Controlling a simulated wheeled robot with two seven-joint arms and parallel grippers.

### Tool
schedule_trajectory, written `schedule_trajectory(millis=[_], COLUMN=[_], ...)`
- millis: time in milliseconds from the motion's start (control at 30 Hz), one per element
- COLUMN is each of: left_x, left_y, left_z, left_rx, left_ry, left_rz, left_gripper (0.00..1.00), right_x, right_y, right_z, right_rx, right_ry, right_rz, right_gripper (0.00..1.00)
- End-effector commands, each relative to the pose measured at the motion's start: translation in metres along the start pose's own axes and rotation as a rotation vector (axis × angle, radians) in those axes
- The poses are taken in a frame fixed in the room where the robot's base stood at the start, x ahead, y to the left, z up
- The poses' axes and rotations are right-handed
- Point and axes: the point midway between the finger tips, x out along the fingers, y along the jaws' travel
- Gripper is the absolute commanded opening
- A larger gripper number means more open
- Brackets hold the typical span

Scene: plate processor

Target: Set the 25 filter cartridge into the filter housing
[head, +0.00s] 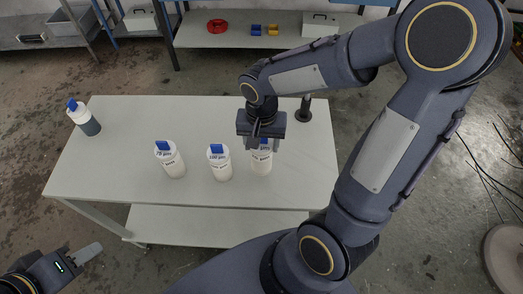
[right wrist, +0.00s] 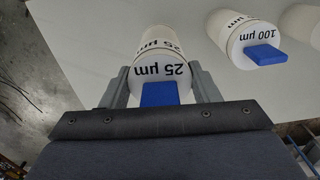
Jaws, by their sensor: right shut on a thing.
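The 25 µm filter cartridge (head: 261,165) is a white cylinder with a blue tab on top, at the right of a row on the table. My right gripper (head: 262,141) comes down over it and is shut on it. In the right wrist view, the fingers flank the blue tab of the cartridge (right wrist: 161,68). I cannot tell whether its base touches the table. A dark upright post on a round base (head: 304,110) stands at the table's right; I cannot tell whether it belongs to the filter housing. My left gripper (head: 87,253) is low at the left, away from the table, its opening unclear.
A 100 µm cartridge (head: 219,166) stands close left of the held one, and another white cartridge (head: 171,163) further left. A white-topped cylinder with a dark lower part (head: 86,120) is at the table's left end. The table (head: 125,130) is clear between.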

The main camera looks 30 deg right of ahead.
Motion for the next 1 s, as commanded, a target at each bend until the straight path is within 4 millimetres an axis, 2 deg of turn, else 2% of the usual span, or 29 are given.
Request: schedule_trajectory(millis=[100, 233, 400, 1000], left_x=[0.000, -0.001, -0.014, -0.055], left_y=[0.000, 0.001, 0.006, 0.025], left_z=[0.000, -0.001, -0.007, -0.028], left_rx=[0.000, 0.000, 0.000, 0.000], left_ry=[0.000, 0.000, 0.000, 0.000], left_rz=[0.000, 0.000, 0.000, 0.000], left_gripper=[0.36, 0.36, 0.36, 0.36], right_x=[-0.025, -0.045, -0.072, -0.132], right_y=[-0.001, -0.001, 0.000, 0.000], right_z=[-0.001, -0.001, 0.000, 0.000], right_rx=[0.000, 0.000, 0.000, -0.001], right_ry=[0.005, 0.003, 0.000, -0.001], right_rz=[-0.004, -0.002, -0.001, 0.000], right_gripper=[0.17, 0.17, 0.17, 0.17])
